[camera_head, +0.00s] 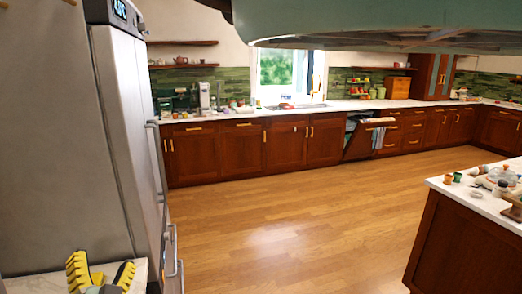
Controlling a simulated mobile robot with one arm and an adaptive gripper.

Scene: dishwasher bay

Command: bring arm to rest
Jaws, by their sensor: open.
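My gripper (101,264) shows at the bottom left edge of the head view. Its two yellow and black fingers point up and stand apart, with nothing seen between them. The rest of my arm is out of view below. A pale surface (28,284) shows beside and behind the fingers, close to the foot of the tall grey fridge (50,140). I cannot tell whether the gripper touches it.
The dishwasher (360,138) under the far counter has its door tilted partly open. An island (460,240) with small items stands at the right. The wooden floor (290,215) between is clear. A large pale green object (370,20) hangs across the top.

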